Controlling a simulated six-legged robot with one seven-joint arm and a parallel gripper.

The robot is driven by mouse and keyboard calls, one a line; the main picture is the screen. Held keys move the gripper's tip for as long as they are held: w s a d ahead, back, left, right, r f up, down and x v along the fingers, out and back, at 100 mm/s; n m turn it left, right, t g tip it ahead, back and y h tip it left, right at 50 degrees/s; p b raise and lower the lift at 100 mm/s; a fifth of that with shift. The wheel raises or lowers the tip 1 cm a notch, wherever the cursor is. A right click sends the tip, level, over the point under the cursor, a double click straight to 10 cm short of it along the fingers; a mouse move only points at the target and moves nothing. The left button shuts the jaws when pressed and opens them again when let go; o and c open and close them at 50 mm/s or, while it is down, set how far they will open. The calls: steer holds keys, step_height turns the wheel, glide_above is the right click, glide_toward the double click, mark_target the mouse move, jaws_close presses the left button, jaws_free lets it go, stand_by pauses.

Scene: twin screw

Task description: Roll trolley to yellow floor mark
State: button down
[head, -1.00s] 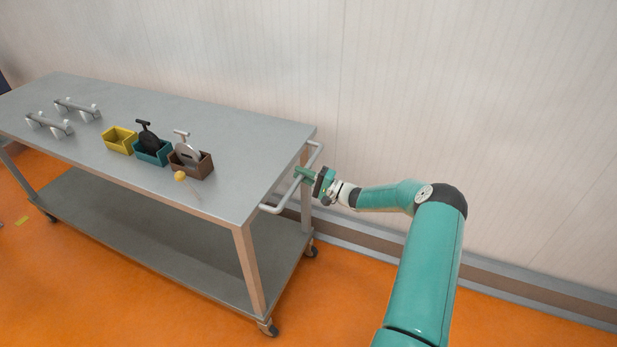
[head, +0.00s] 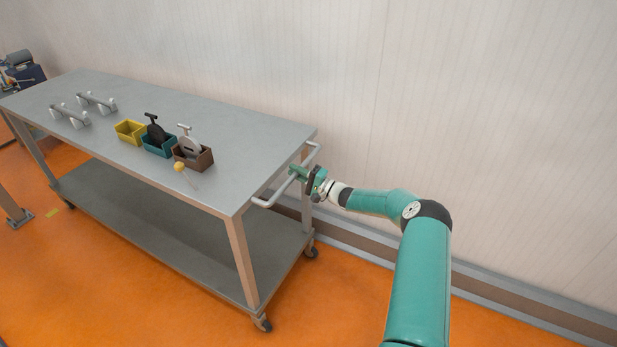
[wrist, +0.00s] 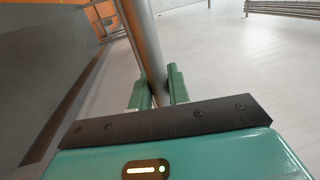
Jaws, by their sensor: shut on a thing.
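The trolley (head: 230,130) is a grey metal table on castors with a lower shelf, standing left of my arm in the head view. Its tubular push handle (head: 263,203) sticks out from the near right end. My gripper (head: 298,173) is shut on the handle. In the wrist view the handle bar (wrist: 146,45) runs between the two green fingers (wrist: 160,88). A small yellow floor mark (head: 53,211) shows on the orange floor left of the trolley, near its far legs.
Yellow, teal and brown bins (head: 193,158) with tools, a yellow-knobbed item (head: 179,167) and two metal fixtures (head: 97,102) sit on the trolley top. A pale wall (head: 480,120) runs close behind. A post (head: 14,210) stands at left. A machine (head: 22,68) is at far left.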

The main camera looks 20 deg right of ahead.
steer(key=shift+w+a+f, duration=0.2)
steer(key=shift+w+a, duration=0.3)
steer(key=shift+w, duration=0.05)
steer(key=shift+w+a+f, duration=0.15)
steer(key=shift+w+a, duration=0.35)
steer(key=shift+w, duration=0.05)
steer(key=shift+s+r, duration=0.15)
steer(key=c, duration=1.4)
jaws_free()
steer(key=shift+w, duration=0.2)
steer(key=shift+o, duration=0.2)
steer(key=shift+s+d+r, duration=0.1)
steer(key=shift+s, duration=0.05)
glide_toward(282, 168)
steer(key=r+v, duration=0.1)
steer(key=v, duration=0.5)
steer(key=shift+s+d+f, duration=0.2)
steer(key=shift+d+f, duration=0.1)
steer(key=shift+f, duration=0.05)
